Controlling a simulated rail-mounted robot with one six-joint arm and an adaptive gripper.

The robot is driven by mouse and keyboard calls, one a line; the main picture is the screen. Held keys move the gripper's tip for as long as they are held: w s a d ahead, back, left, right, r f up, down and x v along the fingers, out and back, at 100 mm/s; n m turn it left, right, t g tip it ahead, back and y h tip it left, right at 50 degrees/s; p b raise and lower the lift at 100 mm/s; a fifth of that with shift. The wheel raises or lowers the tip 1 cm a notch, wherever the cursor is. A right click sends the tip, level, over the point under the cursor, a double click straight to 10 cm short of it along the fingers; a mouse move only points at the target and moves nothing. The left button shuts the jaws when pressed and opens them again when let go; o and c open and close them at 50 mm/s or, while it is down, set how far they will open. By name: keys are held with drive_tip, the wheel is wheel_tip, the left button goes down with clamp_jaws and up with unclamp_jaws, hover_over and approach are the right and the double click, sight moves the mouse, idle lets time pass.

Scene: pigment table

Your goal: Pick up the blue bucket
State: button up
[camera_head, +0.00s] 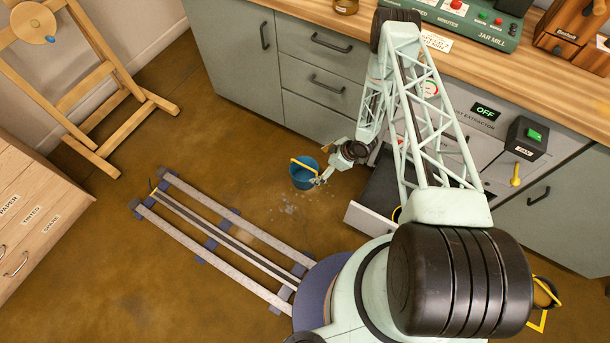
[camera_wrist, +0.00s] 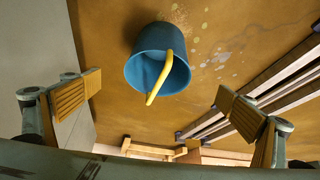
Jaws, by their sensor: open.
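The blue bucket (camera_head: 304,176) with a yellow handle stands on the brown floor in front of the grey cabinets in the head view. In the wrist view the bucket (camera_wrist: 141,50) shows its open mouth, with the yellow handle (camera_wrist: 160,78) across the rim. My gripper (camera_head: 321,181) is beside the bucket's right side in the head view. In the wrist view its two ribbed fingers (camera_wrist: 162,105) are wide apart with nothing between them, and the bucket appears beyond them, between the two sides. I cannot tell whether a finger touches the bucket.
Floor rails (camera_head: 225,235) run from my base toward the left. A drawer (camera_head: 372,215) stands open to the right of my gripper. Grey cabinets (camera_head: 240,62) rise behind the bucket. A wooden easel (camera_head: 85,90) stands at far left. Floor left of the bucket is clear.

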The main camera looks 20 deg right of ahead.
sight(311, 169)
drive_tip(key=b+x, duration=0.1)
drive_tip(key=x, duration=0.6)
drive_tip(key=shift+b, duration=0.4)
drive_tip(key=shift+x, duration=0.8)
drive_tip(key=shift+b+x, duration=1.15)
drive_tip(key=shift+x, duration=1.5)
drive_tip(key=shift+w+d+r, duration=0.1)
drive_tip(key=shift+w, duration=0.05)
drive_tip(key=shift+c, duration=0.2)
drive_tip(key=c, duration=1.1)
